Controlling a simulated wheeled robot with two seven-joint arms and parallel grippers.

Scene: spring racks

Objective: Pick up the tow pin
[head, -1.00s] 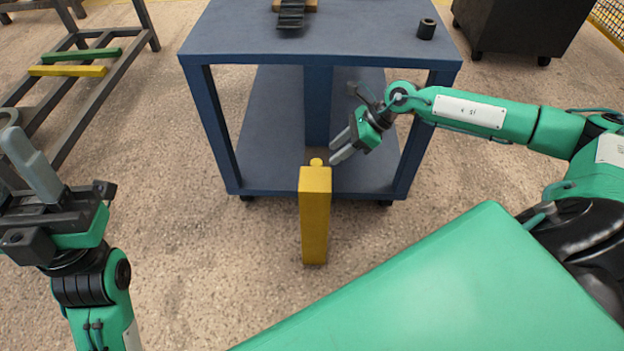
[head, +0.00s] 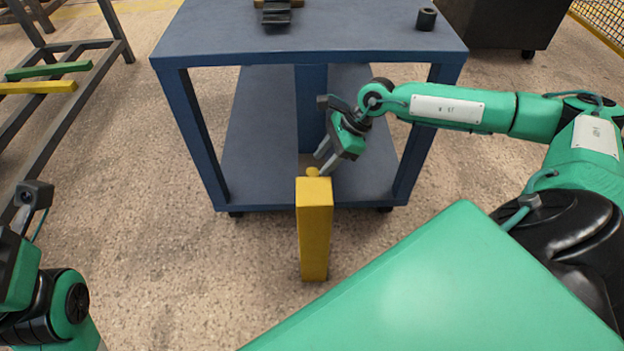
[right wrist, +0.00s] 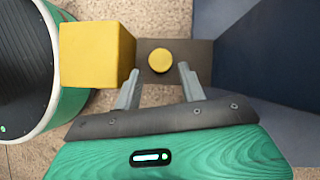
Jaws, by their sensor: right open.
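The tow pin shows as a round yellow head (right wrist: 160,61) in the right wrist view, on a brown-grey plate (right wrist: 176,46) beside a yellow block-like post. In the head view the yellow head (head: 312,172) shows just behind the post's top. My right gripper (head: 321,163) is open, its fingertips close to the pin. In the right wrist view the fingers (right wrist: 158,74) stand apart at either side of the pin's near edge, with nothing between them held. The pin's shaft is hidden. My left gripper (head: 20,235) is cut off at the left edge; its fingers cannot be made out.
The yellow post (head: 314,230) stands close in front of the blue cart (head: 350,38). A black cylinder (head: 426,19) and a dark springy part (head: 276,14) sit on the cart top. A rack with green and yellow bars (head: 40,87) stands left.

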